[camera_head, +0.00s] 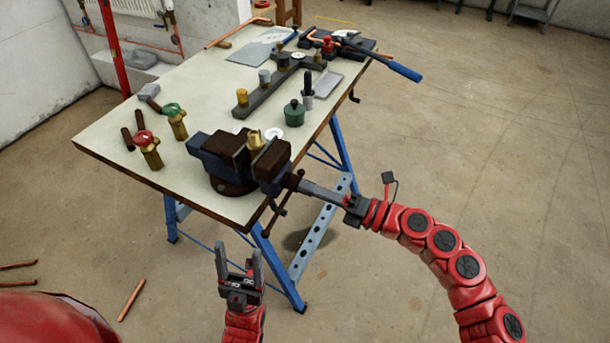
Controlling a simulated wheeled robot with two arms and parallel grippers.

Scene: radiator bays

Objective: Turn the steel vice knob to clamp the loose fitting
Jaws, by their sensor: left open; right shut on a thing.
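The dark blue vice (222,152) with brown jaws is mounted at the near corner of the workbench. A brass fitting (256,141) stands between the vice jaws; I cannot tell whether both jaws touch it. My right gripper (299,184) reaches in from the right and is shut on the steel vice knob (291,180) at the front of the vice. The fingers hide much of the knob. A thin bar hangs below it. My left gripper (242,256) is open and empty, fingers up, below the bench's near edge and apart from the vice.
The workbench (200,90) has blue legs (268,262). Two brass valves with a red (146,141) and a green (175,113) handle stand left of the vice. A green pot (294,113) and a dark rail (280,84) are behind it. Floor to the right is clear.

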